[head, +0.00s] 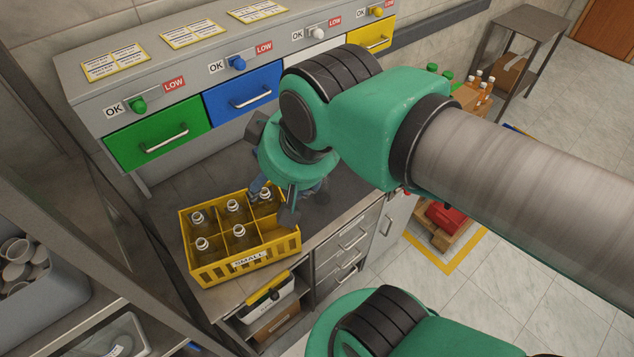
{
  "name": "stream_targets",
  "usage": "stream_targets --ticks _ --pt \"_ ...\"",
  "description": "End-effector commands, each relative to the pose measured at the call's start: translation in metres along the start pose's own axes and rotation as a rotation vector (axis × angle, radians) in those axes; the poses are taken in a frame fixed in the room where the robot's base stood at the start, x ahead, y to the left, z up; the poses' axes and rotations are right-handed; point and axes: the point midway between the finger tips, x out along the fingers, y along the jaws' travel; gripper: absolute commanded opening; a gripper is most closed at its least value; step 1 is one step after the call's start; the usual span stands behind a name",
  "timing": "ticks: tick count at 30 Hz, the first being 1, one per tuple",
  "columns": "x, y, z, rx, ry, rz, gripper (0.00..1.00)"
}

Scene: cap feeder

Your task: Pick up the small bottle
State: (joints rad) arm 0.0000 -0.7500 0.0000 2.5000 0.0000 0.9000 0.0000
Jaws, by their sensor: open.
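Several small clear bottles with pale tops stand upright in a yellow crate (215,275) labelled SMALL on the grey counter. One small bottle (265,200) is in the back right compartment. Another small bottle (239,238) is in the front middle one, and the front right compartment looks empty. My gripper (273,203) points down at the crate's right side, with its fingers around or beside the back right bottle; I cannot tell whether they touch it. The gripper is open. My wrist hides part of the fingers and the crate's back right corner.
A feeder cabinet with green (158,137), blue (243,98), white and yellow drawers stands behind the counter. A dark metal frame (130,200) rises close on the left. The counter (345,205) right of the crate is mostly clear. Capped bottles (478,84) stand farther right.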

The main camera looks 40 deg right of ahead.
Motion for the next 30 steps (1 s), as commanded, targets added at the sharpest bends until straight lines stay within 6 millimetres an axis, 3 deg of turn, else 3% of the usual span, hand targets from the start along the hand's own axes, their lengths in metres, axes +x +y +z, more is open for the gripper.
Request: stream_targets --ticks 24,30 --pt "0.0000 0.0001 -0.0002 0.000 0.000 0.000 0.67" --pt "0.0034 0.0058 -0.0088 -0.005 -0.019 0.008 0.67"
